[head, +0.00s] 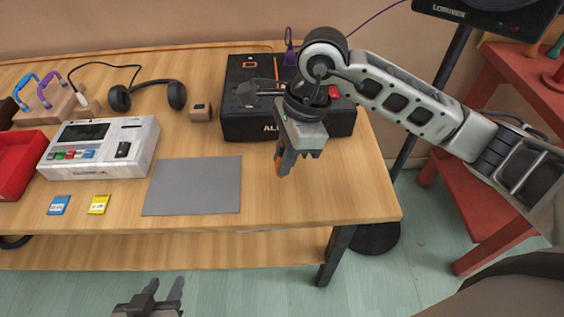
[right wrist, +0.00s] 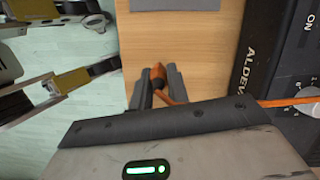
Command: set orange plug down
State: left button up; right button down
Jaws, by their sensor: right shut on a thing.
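The orange plug (head: 278,164) is held by my right gripper (head: 286,168) in front of the black amplifier box, over the bare right part of the wooden table. In the right wrist view the plug (right wrist: 158,72) sits between the two dark fingers (right wrist: 157,80), and an orange cable (right wrist: 290,102) runs off to the right. The fingers hide part of the plug, and I cannot tell whether it touches the tabletop. My left gripper (head: 164,289) is open and empty at the bottom of the head view, in front of the table.
The black amplifier box (head: 240,127) stands behind the gripper. A grey mat (head: 193,187) lies to its left, then a white console (head: 135,146), a blue card (head: 59,205) and a yellow card (head: 99,204). Headphones (head: 148,87) lie behind. Table (head: 340,195) near its right edge is clear.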

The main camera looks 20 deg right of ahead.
jog(key=shift+w+f, duration=0.65)
jog(key=shift+f, duration=0.2)
notch_tip(320, 180, down, 2)
jog(key=shift+f+p, duration=0.15)
jog(key=shift+p, duration=0.25)
jog(key=shift+f+b, duration=0.35)
jog(key=shift+f, duration=0.25)
jog(key=c, duration=1.3)
grip_release()
jog(key=shift+r, duration=0.15)
jog(key=shift+c, duration=0.2)
jog(key=v, duration=1.2)
jog(key=shift+r, duration=0.15)
jog(key=shift+d, duration=0.1)
